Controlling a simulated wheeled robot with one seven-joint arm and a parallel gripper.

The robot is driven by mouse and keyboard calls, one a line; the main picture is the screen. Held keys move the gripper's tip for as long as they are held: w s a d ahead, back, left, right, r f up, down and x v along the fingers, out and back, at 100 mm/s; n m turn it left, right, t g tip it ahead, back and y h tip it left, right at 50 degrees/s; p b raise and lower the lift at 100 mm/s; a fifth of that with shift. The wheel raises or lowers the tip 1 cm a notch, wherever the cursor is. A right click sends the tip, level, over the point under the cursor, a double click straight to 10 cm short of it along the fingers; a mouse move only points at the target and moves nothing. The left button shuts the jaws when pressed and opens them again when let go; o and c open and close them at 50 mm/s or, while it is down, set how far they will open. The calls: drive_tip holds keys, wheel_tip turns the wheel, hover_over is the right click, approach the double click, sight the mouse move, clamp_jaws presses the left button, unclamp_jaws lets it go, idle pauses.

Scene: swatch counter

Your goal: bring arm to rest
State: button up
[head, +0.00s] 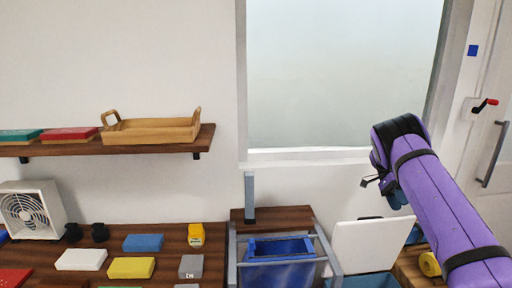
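Small dark parts of my gripper (369,182) show at the left of that bend. The rest of it is hidden behind the arm, so I cannot tell whether it is open or shut. Nothing is seen held in it.
A wooden counter (215,265) at lower left bears coloured blocks and a white fan (32,210). A shelf (60,150) holds a wooden tray (150,131). A blue bin (280,265) and a white panel (368,245) stand below the window.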

drive_tip(key=s+a+r+n+t, duration=0.3)
drive_tip(key=s+r, duration=0.3)
drive_tip(key=r, duration=0.3)
drive_tip(key=s+a+r+n+t+y, duration=0.1)
drive_tip(key=s+a+r+n+t, duration=0.15)
drive_tip(key=s+r, duration=0.4)
drive_tip(key=s+a+r+n+t, duration=0.3)
drive_tip(key=s+r, duration=0.1)
drive_tip(key=r, duration=0.6)
drive_tip(key=s+a+r+n+t, duration=0.1)
drive_tip(key=s+a+n+t, duration=0.3)
drive_tip(key=s, duration=0.9)
drive_tip(key=s+a+r+n+t, duration=0.1)
drive_tip(key=s+a+n+t, duration=0.3)
drive_tip(key=s, duration=0.9)
drive_tip(key=shift+s+a+n, duration=0.15)
drive_tip(key=shift+a+n, duration=0.2)
drive_tip(key=shift+a, duration=0.65)
drive_tip(key=shift+d+r, duration=0.1)
